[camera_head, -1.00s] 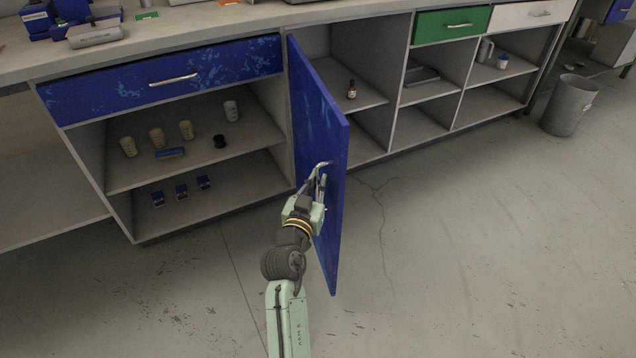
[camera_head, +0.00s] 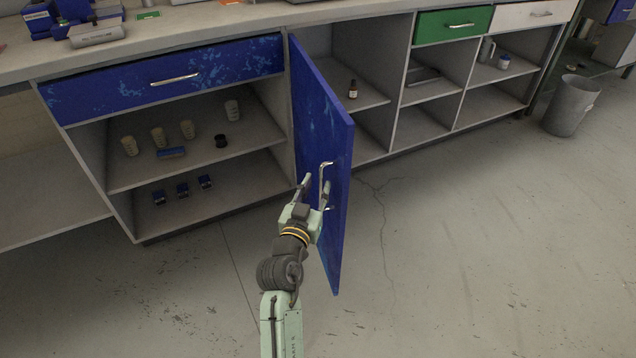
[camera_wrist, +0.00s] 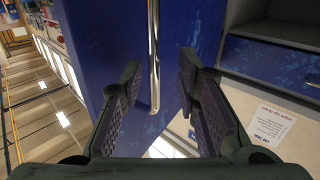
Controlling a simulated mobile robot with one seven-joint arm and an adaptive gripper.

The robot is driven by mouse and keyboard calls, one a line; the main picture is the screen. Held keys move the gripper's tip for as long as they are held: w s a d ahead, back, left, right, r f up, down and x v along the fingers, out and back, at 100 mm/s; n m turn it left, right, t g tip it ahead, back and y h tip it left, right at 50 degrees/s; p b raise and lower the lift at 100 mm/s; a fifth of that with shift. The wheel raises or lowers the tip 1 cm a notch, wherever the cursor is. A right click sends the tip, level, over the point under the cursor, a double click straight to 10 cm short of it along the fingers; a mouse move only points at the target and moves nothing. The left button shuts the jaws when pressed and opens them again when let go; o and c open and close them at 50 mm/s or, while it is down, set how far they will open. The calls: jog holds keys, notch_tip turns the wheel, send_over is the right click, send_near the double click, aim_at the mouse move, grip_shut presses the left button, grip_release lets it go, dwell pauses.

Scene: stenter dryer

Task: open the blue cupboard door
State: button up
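The blue cupboard door (camera_head: 322,130) stands swung well out from the bench front, its edge toward the camera. Its metal bar handle (camera_head: 321,172) runs upright on the door's left-hand face. My gripper (camera_head: 315,187) is beside the handle's lower part, with its fingers spread. In the wrist view the door (camera_wrist: 95,45) fills the middle, and the handle (camera_wrist: 153,60) lies in line with the gap between my open fingers (camera_wrist: 160,85). The fingers are apart from the bar there. I cannot tell the exact depth between fingertips and handle.
Left of the door, open shelves (camera_head: 235,160) hold cups and small blue boxes under a blue drawer (camera_head: 175,78). A grey bin (camera_head: 570,106) stands far right. The floor in front is clear.

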jog(key=shift+v, duration=2.65)
